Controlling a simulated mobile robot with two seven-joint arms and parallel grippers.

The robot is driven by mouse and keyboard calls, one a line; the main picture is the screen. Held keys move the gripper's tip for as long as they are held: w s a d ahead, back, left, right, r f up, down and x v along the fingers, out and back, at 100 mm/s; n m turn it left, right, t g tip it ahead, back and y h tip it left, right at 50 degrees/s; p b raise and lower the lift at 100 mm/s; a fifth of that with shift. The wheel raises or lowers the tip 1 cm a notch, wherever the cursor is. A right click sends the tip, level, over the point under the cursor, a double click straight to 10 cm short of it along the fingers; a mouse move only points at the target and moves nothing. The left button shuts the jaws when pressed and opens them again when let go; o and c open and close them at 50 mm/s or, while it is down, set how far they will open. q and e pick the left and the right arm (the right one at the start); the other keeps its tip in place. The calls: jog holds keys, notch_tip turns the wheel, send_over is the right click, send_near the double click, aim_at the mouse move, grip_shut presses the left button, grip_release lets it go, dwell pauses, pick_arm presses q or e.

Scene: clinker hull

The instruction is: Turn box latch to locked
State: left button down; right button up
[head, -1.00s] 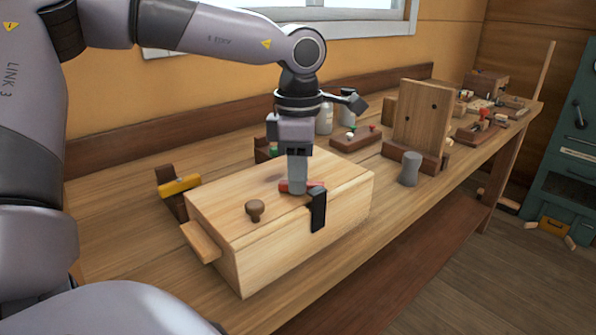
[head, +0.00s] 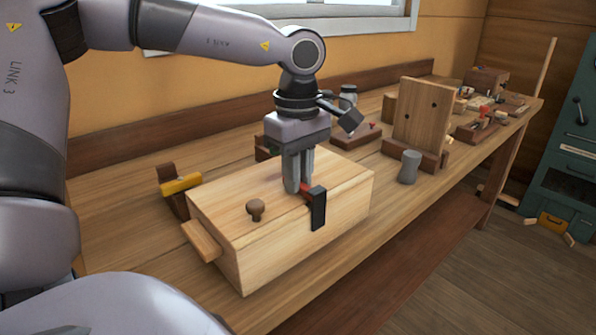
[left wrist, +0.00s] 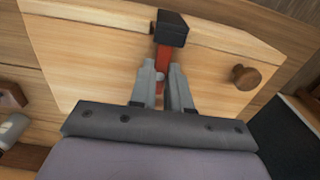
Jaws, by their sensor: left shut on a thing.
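The wooden box (head: 285,240) stands on the workbench, with a round knob (head: 255,209) on its lid. The red latch bar (head: 306,187) lies on the lid and points to the black bracket (head: 317,208) at the front edge. In the left wrist view the red latch bar (left wrist: 163,50) reaches the black bracket (left wrist: 172,28). My left gripper (head: 298,189) points down onto the lid, shut on the latch bar; its fingers (left wrist: 160,78) stand on either side of it. The fingers hide part of the bar. My right gripper is not in view.
A yellow-handled wooden piece (head: 180,184) stands left of the box. An upright board (head: 422,120) and a grey cylinder (head: 409,168) stand to the right. Small wooden items fill the bench's far end. The bench front right of the box is clear.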

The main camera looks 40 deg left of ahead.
pick_arm(q)
jog(key=shift+m, duration=0.3)
jog(key=c, duration=1.1)
grip_release()
jog(key=shift+r, duration=0.1)
notch_tip(320, 180, up, 7)
jog(key=shift+p, duration=0.3)
